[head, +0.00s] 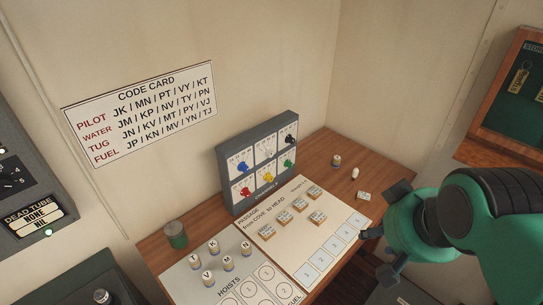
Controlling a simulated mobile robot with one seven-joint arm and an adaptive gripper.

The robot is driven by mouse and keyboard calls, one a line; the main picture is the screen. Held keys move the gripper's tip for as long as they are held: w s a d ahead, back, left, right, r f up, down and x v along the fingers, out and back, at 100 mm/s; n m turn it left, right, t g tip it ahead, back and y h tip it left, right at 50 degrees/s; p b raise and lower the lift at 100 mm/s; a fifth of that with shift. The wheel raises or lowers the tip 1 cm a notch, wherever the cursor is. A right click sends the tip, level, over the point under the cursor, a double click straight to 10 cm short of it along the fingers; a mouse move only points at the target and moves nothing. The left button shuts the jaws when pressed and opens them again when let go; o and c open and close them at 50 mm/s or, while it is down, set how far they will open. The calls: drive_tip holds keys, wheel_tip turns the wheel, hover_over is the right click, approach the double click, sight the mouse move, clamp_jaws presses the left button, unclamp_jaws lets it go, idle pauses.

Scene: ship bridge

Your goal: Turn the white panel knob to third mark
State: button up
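A grey panel (222,168) stands upright at the back of the wooden desk, with several coloured knobs on white dial faces. The white knob (267,152) seems to be in the upper middle dial, pale against its white face; its pointer and marks are too small to read. A blue knob (243,166) is left of it, a black knob (290,139) right, a yellow knob (268,177) below. My gripper (382,232) is at the right, beyond the desk's right edge in the picture, well apart from the panel. Its dark fingers look spread, with nothing seen between them.
A passage board (290,247) with several small tiles lies before the panel. Several lettered pegs stand on the hoists board (202,288). A green can (176,235) is at the left, small pieces (336,160) at the right. A code card (140,112) hangs on the wall.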

drive_tip(key=w+d+f+n+t+b, duration=0.1)
drive_tip(key=w+f+n+t, duration=0.2)
drive_tip(key=w, duration=1.3)
drive_tip(key=w+d+f+n+t, duration=0.1)
drive_tip(key=w+n+t, duration=0.3)
drive_tip(key=w, duration=1.2)
drive_tip(key=n+y+b, duration=0.1)
drive_tip(key=n+y, duration=1.1)
drive_tip(key=y, duration=0.1)
approach(272, 155)
drive_tip(key=shift+v, duration=2.3)
drive_tip(key=shift+a, duration=0.1)
drive_tip(key=b+x, duration=0.1)
drive_tip(key=x, duration=1.2)
drive_tip(key=shift+w+a+b, duration=0.2)
drive_tip(key=shift+w+b, duration=0.05)
drive_tip(key=shift+b, duration=0.1)
